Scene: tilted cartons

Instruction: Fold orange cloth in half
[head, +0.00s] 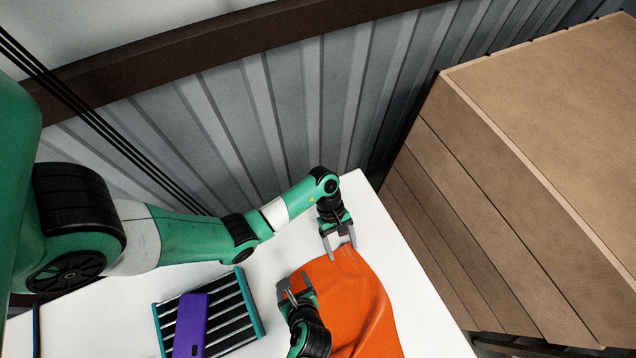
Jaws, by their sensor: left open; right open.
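The orange cloth (366,309) lies on the white table, with creases along its right part and its lower end cut off by the picture's bottom edge. My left gripper (340,251) is open, its fingertips at the cloth's far edge. I cannot tell whether they touch the cloth. My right gripper (290,284) is open at the cloth's left edge, its fingers pointing to the far side. The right gripper and its wrist hide part of the cloth's left side.
A rack with teal ends and dark slats (245,309) stands left of the cloth, with a purple object (190,325) on it. The white table (425,318) is bare right of the cloth. A large wooden crate (520,190) stands beyond the table's right edge, and a corrugated wall (240,120) behind.

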